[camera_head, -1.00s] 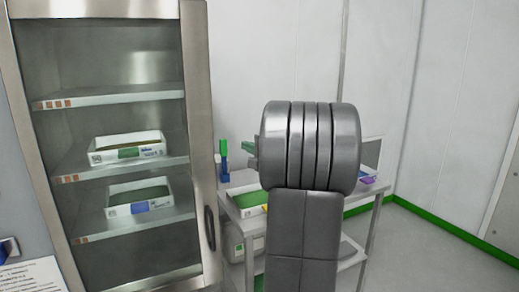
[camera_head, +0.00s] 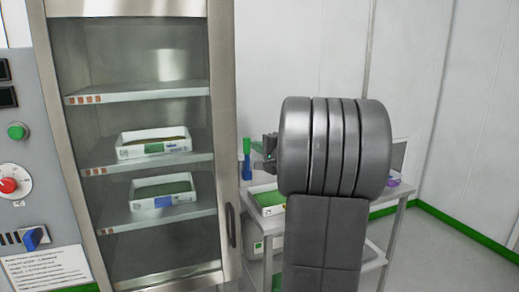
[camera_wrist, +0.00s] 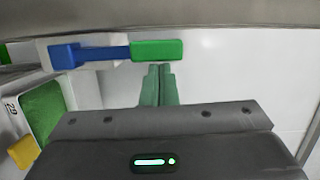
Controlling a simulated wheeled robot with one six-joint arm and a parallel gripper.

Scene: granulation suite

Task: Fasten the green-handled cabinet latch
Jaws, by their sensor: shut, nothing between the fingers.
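The cabinet latch shows in the wrist view as a blue arm with a green handle (camera_wrist: 157,50) at its right end, lying across the picture. In the head view the latch (camera_head: 246,150) is small, green above and blue below, standing out beside the cabinet's right edge. My gripper (camera_wrist: 160,68) has its green fingers together with nothing between them. The fingertips end just below the green handle in the wrist view; I cannot tell if they touch it. In the head view my wrist hides most of the gripper.
The glass-fronted cabinet (camera_head: 222,120) holds shelves with two white trays (camera_head: 152,152). A control panel (camera_head: 22,185) with a red knob, green button and blue switch is at the left. A metal cart (camera_head: 392,222) with a tray (camera_head: 262,208) stands behind my arm. Floor at right is clear.

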